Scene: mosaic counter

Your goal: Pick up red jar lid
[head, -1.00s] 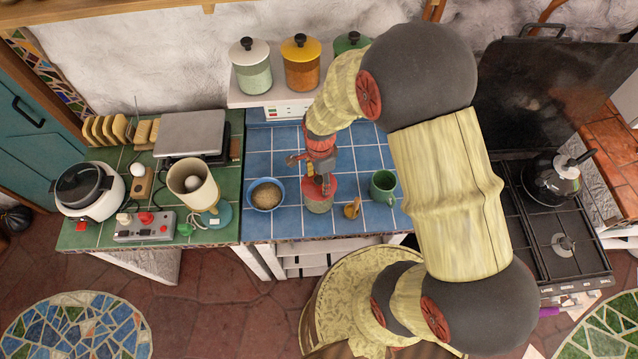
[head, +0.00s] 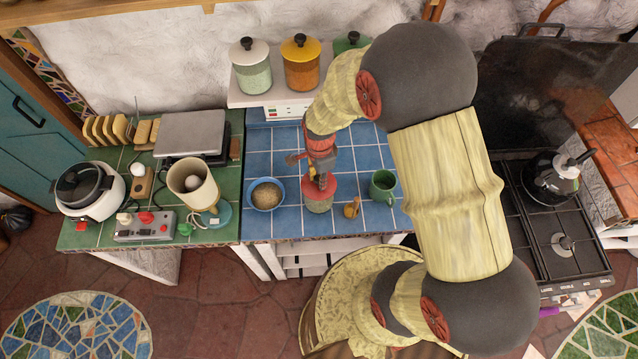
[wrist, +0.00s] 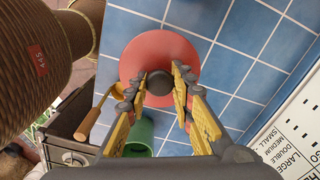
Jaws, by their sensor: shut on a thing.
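The red jar lid (head: 319,187) sits on top of a jar (head: 319,205) on the blue-tiled counter. In the wrist view the lid (wrist: 160,60) is a round red disc with a dark knob (wrist: 157,83) in its middle. My gripper (head: 319,176) is directly above the lid, pointing down. In the wrist view its yellow fingers (wrist: 157,84) are closed on either side of the dark knob. The lid looks level on the jar; whether there is a gap beneath it cannot be told.
A blue bowl of grain (head: 266,194) stands left of the jar. A green mug (head: 383,186) and a small wooden-handled item (head: 352,208) are to its right. Canisters (head: 300,62) stand on a shelf behind. Blue tiles between them are free.

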